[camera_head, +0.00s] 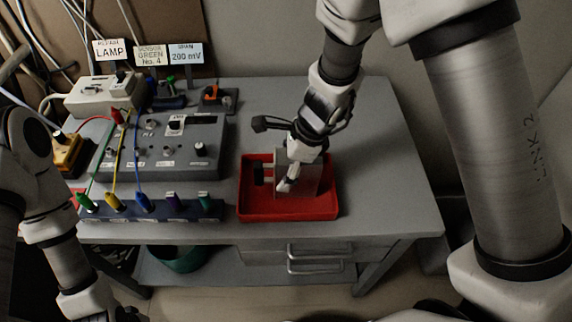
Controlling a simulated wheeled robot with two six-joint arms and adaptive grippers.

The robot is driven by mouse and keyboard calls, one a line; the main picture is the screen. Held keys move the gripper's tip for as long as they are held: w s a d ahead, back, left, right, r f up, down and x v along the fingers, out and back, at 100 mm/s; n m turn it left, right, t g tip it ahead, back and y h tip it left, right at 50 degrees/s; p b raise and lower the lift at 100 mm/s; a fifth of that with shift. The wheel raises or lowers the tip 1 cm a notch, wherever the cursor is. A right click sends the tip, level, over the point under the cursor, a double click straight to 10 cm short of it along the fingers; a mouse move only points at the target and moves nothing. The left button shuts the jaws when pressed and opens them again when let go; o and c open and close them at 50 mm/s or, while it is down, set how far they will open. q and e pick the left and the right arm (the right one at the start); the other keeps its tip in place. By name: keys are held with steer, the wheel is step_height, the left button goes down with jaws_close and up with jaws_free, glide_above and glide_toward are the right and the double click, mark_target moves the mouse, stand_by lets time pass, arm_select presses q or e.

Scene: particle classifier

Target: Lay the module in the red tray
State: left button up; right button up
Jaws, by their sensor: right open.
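The red tray (250,209) sits on the grey table, right of the instruments. A flat, greyish square piece, which looks like the module (308,183), is inside the tray and appears to rest on its floor. My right gripper (276,178) reaches down into the tray from above, its fingers spread apart. One fingertip is at the left edge of the module or just beside it; I cannot tell if they touch. The gripper and wrist hide part of the module and the tray's back wall. My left gripper (102,312) is low at the left, partly cut off by the frame edge.
A grey control box (165,160) with knobs and cables stands left of the tray. A blue strip (180,208) with coloured plugs lies before it. A white power box (100,95) and label signs are behind. The table's right part (385,185) is clear.

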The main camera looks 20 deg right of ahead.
steer(key=shift+r, duration=0.35)
steer(key=p+v, duration=0.4)
steer(key=v, duration=0.7)
steer(key=shift+d+r, duration=0.2)
steer(key=shift+r, duration=0.1)
steer(key=shift+s+f, duration=0.1)
